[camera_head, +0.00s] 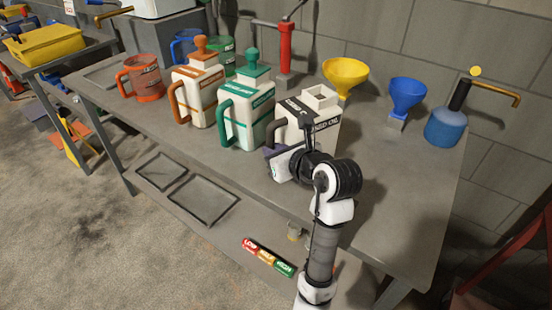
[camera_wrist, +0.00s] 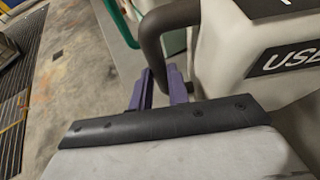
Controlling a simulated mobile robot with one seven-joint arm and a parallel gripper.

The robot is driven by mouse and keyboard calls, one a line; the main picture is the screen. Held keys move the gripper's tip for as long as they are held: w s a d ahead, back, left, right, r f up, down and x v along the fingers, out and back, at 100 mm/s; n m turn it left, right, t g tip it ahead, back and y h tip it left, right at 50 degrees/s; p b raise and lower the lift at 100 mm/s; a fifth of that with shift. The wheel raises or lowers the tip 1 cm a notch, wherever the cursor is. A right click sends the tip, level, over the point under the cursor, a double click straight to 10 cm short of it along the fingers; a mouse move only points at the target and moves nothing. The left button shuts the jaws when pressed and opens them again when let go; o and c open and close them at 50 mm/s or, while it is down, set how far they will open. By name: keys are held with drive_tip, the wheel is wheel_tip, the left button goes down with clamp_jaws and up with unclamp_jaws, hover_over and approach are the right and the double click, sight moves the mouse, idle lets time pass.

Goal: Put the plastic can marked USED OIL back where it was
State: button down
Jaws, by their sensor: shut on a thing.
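The white plastic can marked USED OIL (camera_head: 326,124), with a dark label and dark handle, is upright at the bench's front middle, partly hidden by my arm. I cannot tell whether its base touches the bench. My gripper (camera_head: 274,153) is at its left side. In the wrist view the purple fingers (camera_wrist: 162,88) are shut on the can's dark handle (camera_wrist: 163,32), and the can's white body (camera_wrist: 228,60) is just to the right.
A white can with green handle (camera_head: 247,117) stands close left, an orange-handled one (camera_head: 199,92) beyond it. A yellow funnel (camera_head: 345,74), blue funnel (camera_head: 406,94) and blue pump bottle (camera_head: 445,127) stand behind and right. The bench (camera_head: 400,185) is clear at right.

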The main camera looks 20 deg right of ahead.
drive_tip(key=shift+f, duration=0.1)
drive_tip(key=c, duration=1.3)
unclamp_jaws()
drive_tip(key=shift+c, duration=0.2)
drive_tip(key=b+v, duration=0.1)
drive_tip(key=v, duration=1.1)
